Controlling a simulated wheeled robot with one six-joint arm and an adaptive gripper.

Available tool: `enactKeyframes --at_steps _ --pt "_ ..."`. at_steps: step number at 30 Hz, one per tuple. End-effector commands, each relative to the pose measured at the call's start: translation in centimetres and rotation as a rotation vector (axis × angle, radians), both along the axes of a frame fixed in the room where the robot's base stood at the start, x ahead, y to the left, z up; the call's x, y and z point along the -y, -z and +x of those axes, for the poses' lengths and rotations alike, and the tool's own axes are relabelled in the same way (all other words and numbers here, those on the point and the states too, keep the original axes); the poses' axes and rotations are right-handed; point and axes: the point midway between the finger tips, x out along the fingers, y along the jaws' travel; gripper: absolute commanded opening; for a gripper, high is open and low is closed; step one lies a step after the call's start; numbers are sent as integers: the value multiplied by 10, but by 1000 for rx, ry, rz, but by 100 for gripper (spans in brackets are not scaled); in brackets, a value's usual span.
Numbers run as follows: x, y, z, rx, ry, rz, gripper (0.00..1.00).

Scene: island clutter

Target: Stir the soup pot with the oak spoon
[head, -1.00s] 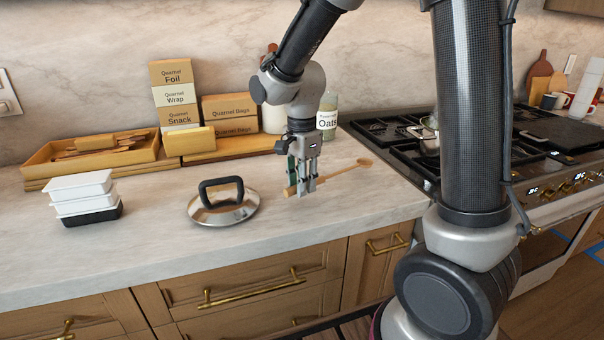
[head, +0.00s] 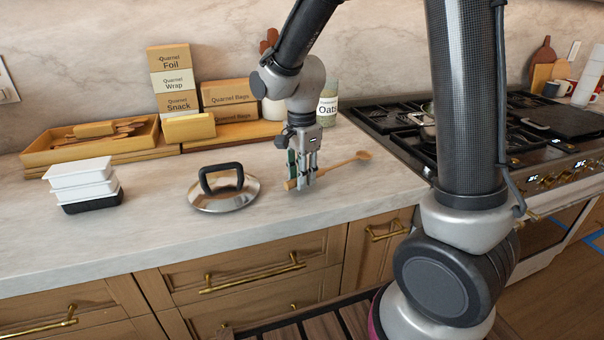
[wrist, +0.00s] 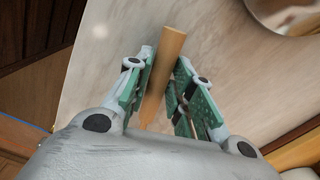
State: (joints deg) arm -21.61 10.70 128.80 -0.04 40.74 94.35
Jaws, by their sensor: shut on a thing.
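The oak spoon (head: 345,164) is at the counter's right part in the head view, its bowl end pointing right toward the stove. My gripper (head: 303,183) points down and is shut on the spoon's handle near its left end. In the wrist view the handle (wrist: 165,62) runs between the green-padded fingers. I cannot tell whether the spoon is clear of the counter. A silvery part of what looks like the soup pot (head: 421,118) shows on the stove, mostly hidden behind my arm.
The front counter is clear. The stove (head: 400,138) is at right.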

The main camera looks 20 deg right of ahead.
Motion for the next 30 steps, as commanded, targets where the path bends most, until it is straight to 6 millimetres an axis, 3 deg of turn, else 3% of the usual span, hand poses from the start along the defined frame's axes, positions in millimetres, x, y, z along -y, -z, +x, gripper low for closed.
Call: enactKeyframes --at_steps 30 --pt "0 5 0 1 0 0 0"
